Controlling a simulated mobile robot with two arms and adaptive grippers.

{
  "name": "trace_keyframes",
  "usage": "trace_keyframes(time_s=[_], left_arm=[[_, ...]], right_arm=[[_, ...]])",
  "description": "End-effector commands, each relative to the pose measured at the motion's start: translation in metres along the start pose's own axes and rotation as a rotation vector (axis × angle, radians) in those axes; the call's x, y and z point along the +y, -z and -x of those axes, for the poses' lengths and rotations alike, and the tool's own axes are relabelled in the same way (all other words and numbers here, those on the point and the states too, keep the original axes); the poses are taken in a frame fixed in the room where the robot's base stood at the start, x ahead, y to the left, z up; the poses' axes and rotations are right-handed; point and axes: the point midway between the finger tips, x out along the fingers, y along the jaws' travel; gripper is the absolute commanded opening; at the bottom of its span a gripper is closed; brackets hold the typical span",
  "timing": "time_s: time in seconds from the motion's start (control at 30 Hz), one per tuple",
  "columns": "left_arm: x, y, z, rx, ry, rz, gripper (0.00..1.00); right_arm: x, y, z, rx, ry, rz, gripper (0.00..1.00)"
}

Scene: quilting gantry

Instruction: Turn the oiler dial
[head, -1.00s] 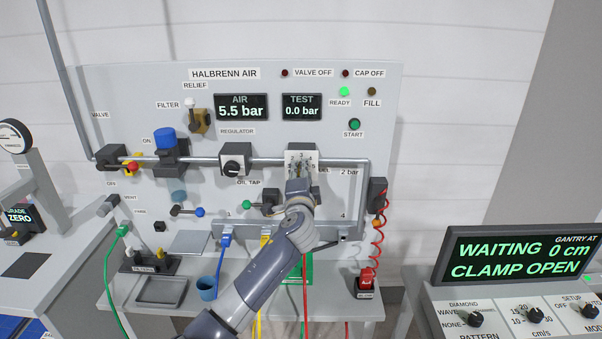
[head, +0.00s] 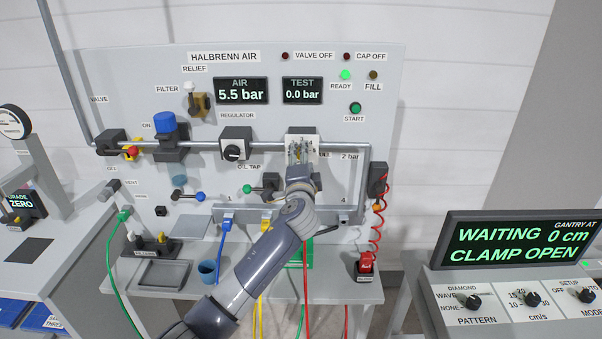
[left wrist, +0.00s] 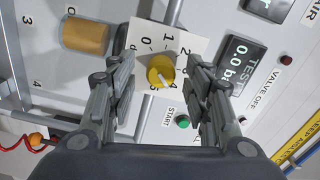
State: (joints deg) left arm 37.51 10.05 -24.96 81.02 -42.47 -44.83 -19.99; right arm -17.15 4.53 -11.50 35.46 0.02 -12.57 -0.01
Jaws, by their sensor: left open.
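The oiler dial (left wrist: 160,71) is a round yellow knob on a white numbered plate (left wrist: 190,40) in the left wrist view. A pale pointer mark shows on it, but I cannot tell which number it points to. In the head view the white plate (head: 311,147) is on the pipe of the air panel, and my gripper hides the dial. My left gripper (head: 300,154) is in front of the plate. In the left wrist view its open fingers (left wrist: 158,77) are on either side of the dial, with visible gaps. My right gripper is not in view.
The regulator (head: 236,150) is left of the oiler, and the oil tap (head: 265,187) is below left. An amber cylinder (left wrist: 85,35) is beside the plate in the left wrist view. A red coiled hose (head: 380,222) hangs at right. The displays read AIR 5.5 bar and TEST 0.0 bar.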

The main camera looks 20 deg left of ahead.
Motion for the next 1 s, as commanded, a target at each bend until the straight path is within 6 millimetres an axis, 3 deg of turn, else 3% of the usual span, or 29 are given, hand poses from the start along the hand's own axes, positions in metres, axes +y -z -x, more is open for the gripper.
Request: trace_keyframes(time_s=[0.6,0.8,1.0], left_arm=[[0.002,0.000,0.095,0.001,-0.003,0.001,0.46],[0.001,0.000,0.109,0.000,-0.003,-0.001,0.46],[0.001,0.000,0.111,-0.001,-0.002,-0.001,0.46]], right_arm=[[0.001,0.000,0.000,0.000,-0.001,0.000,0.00],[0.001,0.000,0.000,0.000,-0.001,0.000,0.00],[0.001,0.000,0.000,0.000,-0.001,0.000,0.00]])
